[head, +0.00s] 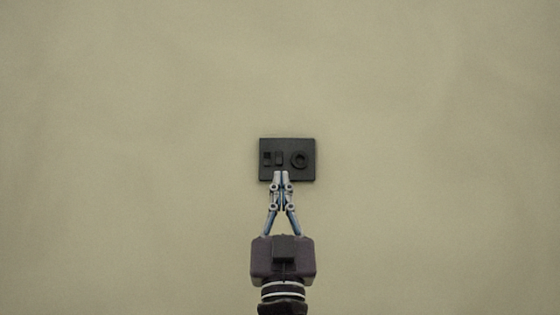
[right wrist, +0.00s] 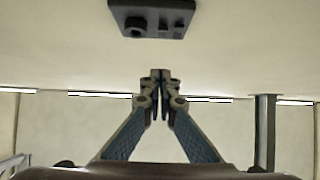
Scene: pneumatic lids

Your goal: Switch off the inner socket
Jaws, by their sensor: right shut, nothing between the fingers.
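A dark socket panel (head: 288,177) is mounted on the plain wall, in the middle of the head view. The switch positions are too small to tell. My right gripper (head: 281,174) is shut and empty, its tips over the panel's lower edge in the head view. In the right wrist view the panel (right wrist: 123,18) shows at the top, with a visible gap to the shut fingertips (right wrist: 160,74). My left gripper is not in view.
The beige wall (head: 130,160) around the panel is bare, with free room on all sides. A grey vertical post (right wrist: 264,135) stands at the lower right of the right wrist view.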

